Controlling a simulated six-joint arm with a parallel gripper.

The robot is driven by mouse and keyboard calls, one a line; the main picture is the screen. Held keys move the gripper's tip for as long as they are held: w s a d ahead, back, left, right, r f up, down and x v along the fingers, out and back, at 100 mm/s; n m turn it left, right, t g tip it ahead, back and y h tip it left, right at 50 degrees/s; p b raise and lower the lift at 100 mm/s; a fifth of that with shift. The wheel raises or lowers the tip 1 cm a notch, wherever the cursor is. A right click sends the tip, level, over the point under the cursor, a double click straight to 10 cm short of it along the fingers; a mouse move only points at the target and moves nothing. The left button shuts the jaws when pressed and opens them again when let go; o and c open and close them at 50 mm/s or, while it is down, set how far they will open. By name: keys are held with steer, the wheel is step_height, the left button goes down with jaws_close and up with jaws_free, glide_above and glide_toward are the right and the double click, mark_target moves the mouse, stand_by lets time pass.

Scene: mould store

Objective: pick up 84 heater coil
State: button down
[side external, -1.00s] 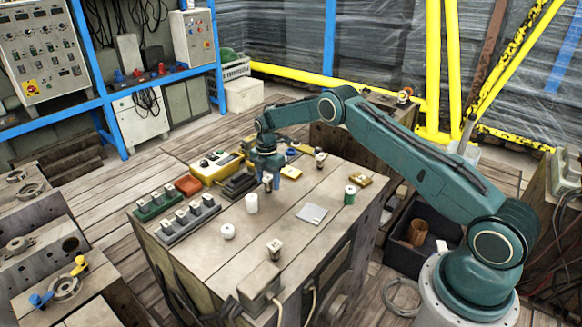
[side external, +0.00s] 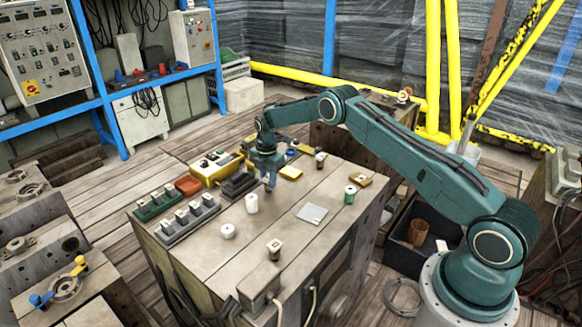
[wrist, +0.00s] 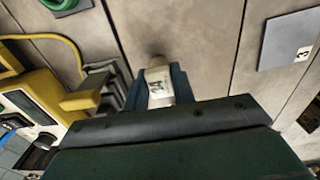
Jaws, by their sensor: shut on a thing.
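My gripper (side external: 269,184) is low over the wooden block top in the side external view, beside the dark stand. In the wrist view its blue fingers (wrist: 159,90) are shut on a pale cylinder, the heater coil (wrist: 159,84). The coil's lower part is hidden by the fingers and the gripper body. In the side external view the coil is hard to make out between the fingers.
A white cylinder (side external: 251,203) and a white spool (side external: 228,231) stand near my gripper. A yellow meter (side external: 209,168), a dark stand (side external: 239,184) and a grey rack (side external: 188,219) are to its left. A grey plate (side external: 312,214) lies right, with bare wood around it.

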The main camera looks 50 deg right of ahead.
mark_target(268, 178)
step_height(268, 178, up, 20)
stand_by(0.6)
steer(key=shift+s, duration=0.15)
stand_by(0.6)
